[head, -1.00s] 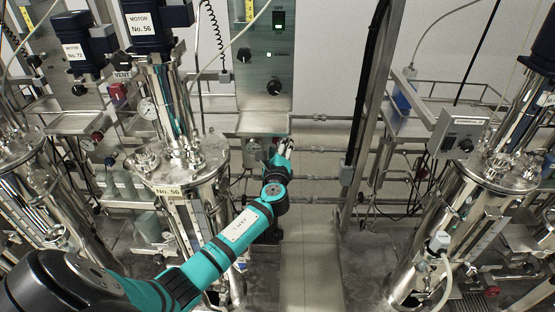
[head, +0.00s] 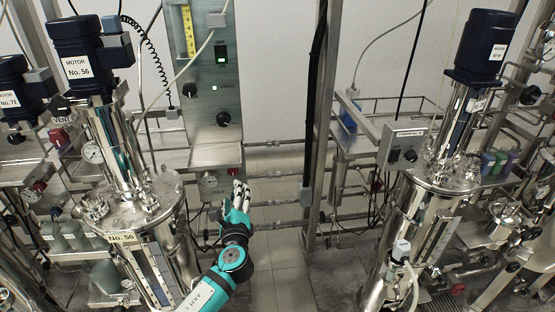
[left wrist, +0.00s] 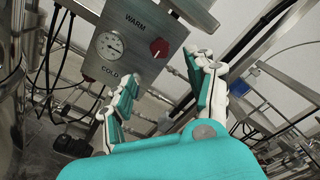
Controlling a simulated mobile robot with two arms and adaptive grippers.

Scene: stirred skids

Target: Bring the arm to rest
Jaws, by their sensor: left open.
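My left gripper (head: 241,196) is at the end of the teal arm in the head view, in front of the lower edge of the steel control panel (head: 205,90) and right of the vessel labelled No. 56 (head: 140,215). In the left wrist view its teal and white fingers (left wrist: 160,95) are spread apart with nothing between them. Beyond them is a plate marked WARM and COLD (left wrist: 130,40), with a dial and a red knob. My right gripper is not in either view.
A second steel vessel (head: 425,225) with a blue motor stands at right, beside a grey control box (head: 403,146). A steel post (head: 318,120) and horizontal pipes (head: 275,180) lie between. A strip of tiled floor (head: 275,280) shows clear in the middle.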

